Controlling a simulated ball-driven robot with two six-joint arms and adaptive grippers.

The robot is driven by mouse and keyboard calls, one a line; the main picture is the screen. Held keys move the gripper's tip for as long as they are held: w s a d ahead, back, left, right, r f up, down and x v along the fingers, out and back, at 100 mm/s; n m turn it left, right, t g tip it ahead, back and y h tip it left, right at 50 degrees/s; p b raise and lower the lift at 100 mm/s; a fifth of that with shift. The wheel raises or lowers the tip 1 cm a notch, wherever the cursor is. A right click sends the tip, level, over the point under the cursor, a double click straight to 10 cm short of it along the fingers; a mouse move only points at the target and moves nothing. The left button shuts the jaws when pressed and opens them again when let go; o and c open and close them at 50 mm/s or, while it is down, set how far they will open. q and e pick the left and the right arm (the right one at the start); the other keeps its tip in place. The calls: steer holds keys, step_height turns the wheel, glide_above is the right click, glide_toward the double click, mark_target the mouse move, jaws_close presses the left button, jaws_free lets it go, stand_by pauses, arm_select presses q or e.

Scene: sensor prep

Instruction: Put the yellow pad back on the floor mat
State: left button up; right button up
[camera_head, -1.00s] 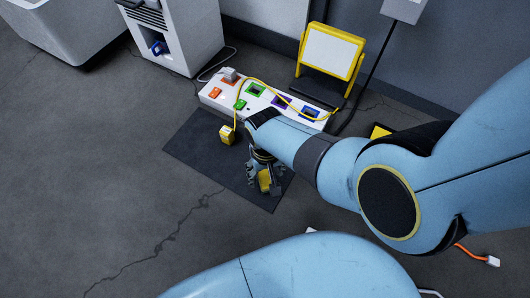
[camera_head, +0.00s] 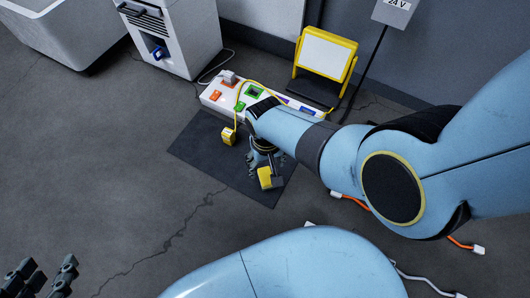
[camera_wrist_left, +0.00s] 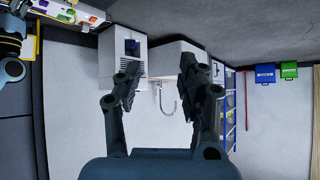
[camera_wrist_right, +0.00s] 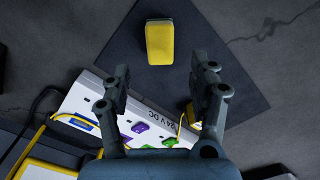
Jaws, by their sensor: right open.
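The yellow pad (camera_head: 265,177) lies on the dark floor mat (camera_head: 203,150), towards its front right part. It also shows in the right wrist view (camera_wrist_right: 160,43), whole and with mat around it. My right gripper (camera_head: 263,157) is just behind the pad, pointing down over the mat. Its fingers are apart and empty in the right wrist view (camera_wrist_right: 162,72), with the pad beyond the fingertips, not between them. My left gripper (camera_head: 44,272) is at the lower left, far from the mat. Its fingers are apart with nothing between them in the left wrist view (camera_wrist_left: 158,68).
A white socket panel (camera_head: 212,98) with coloured sockets stands behind the mat. A yellow cabled block (camera_head: 228,136) is at the mat's back edge. A yellow-framed board (camera_head: 325,60) and a white cabinet (camera_head: 185,40) stand behind. Floor left of the mat is clear.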

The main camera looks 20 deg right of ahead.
steer(key=shift+w+r+p, duration=0.1)
steer(key=shift+r+p, duration=0.2)
steer(key=shift+r, duration=0.3)
arm_select(q)
steer(key=shift+s+a+r+g+p, duration=0.15)
steer(key=shift+r+g+p, duration=0.2)
steer(key=shift+r+g, duration=0.35)
steer(key=shift+s+a+r+g+p, duration=0.15)
steer(key=shift+r+g+p, duration=0.25)
steer(key=shift+r+g, duration=0.25)
steer(key=shift+s+a+r+g+p, duration=0.15)
steer(key=shift+r+g+p, duration=0.2)
steer(key=shift+r+g, duration=0.35)
arm_select(e)
steer(key=shift+r, duration=1.15)
arm_select(q)
steer(key=shift+f, duration=0.2)
arm_select(e)
steer(key=shift+s, duration=0.2)
